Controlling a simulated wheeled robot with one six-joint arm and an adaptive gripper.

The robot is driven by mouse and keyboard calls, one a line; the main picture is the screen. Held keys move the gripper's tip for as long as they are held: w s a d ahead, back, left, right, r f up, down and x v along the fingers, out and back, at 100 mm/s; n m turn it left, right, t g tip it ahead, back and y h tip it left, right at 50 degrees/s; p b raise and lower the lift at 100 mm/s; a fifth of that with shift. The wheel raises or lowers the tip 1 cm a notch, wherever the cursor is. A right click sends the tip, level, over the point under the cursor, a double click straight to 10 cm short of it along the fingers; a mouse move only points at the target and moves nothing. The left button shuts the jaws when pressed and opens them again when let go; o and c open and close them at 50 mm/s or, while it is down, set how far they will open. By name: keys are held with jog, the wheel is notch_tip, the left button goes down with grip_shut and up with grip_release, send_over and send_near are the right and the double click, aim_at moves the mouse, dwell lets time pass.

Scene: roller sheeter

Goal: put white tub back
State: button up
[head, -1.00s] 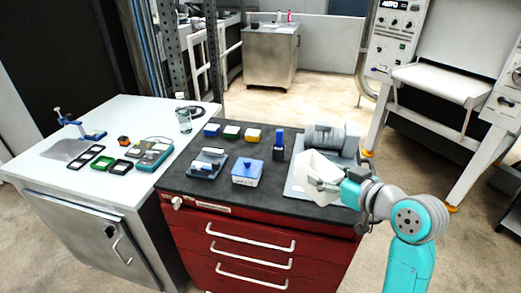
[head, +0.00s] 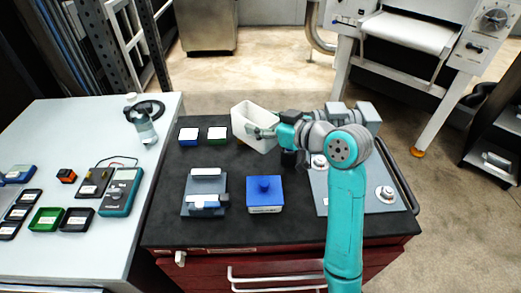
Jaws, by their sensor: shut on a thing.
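The white tub (head: 252,122) is an open, empty-looking white box. It is tilted and hangs over the back part of the dark top of the red drawer cabinet (head: 230,229). My gripper (head: 268,131) is shut on the tub's right wall. The tub hides what lies behind it on the cabinet top. Whether its underside touches the top cannot be told.
A blue-lidded container (head: 264,194) and a grey device (head: 205,192) stand in front. A grey plate (head: 320,190) with a machine lies right. A white table (head: 120,240) adjoins left.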

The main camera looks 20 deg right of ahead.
notch_tip(320, 180, down, 9)
jog(key=shift+f, duration=0.15)
dwell(0.4)
jog(key=shift+f, duration=0.1)
jog(key=o, duration=1.2)
